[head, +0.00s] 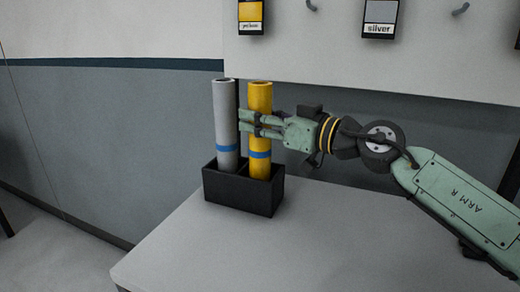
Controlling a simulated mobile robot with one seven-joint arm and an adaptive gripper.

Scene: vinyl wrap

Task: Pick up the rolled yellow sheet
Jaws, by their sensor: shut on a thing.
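The rolled yellow sheet (260,97) stands upright in the right compartment of a black two-slot holder (238,192). A blue band goes around its lower part. My gripper (246,124) reaches in from the right at about mid-height of the roll, above the blue band. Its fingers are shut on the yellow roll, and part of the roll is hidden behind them. The roll's lower end is hidden inside the holder.
A rolled silver sheet (224,110) with a blue band stands close on the left in the other compartment. The grey table (330,235) is otherwise clear. Yellow and silver (380,17) label cards and hooks (460,10) are on the wall panel above.

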